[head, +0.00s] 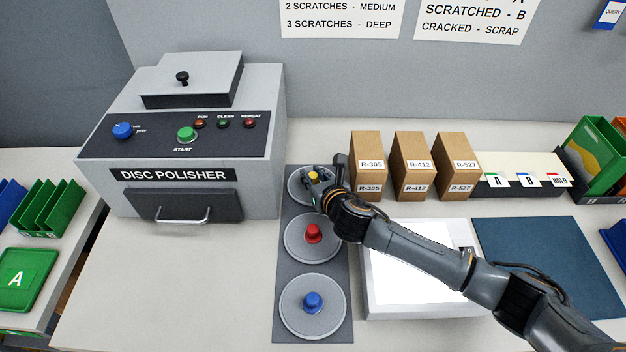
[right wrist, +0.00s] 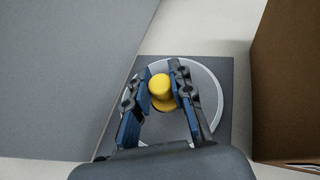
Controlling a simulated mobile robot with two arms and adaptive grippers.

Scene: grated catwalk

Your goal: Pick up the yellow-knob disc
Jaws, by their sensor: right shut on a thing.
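The yellow-knob disc (head: 296,189) is a round grey plate at the far end of a dark grey strip mat (head: 343,265). Its yellow knob (head: 313,176) shows between the fingers of my right gripper (head: 318,184). In the right wrist view the yellow knob (right wrist: 160,86) is between the two fingers of the right gripper (right wrist: 163,84), which is shut on it. The grey plate (right wrist: 209,92) appears to lie on the mat; I cannot see any gap under it. My left gripper is not in view.
A red-knob disc (head: 313,252) and a blue-knob disc (head: 312,320) lie nearer on the mat. The disc polisher (head: 262,170) stands close on the left. Cardboard boxes (head: 367,150) stand to the right, behind a white lit panel (head: 410,300). The bench front left is clear.

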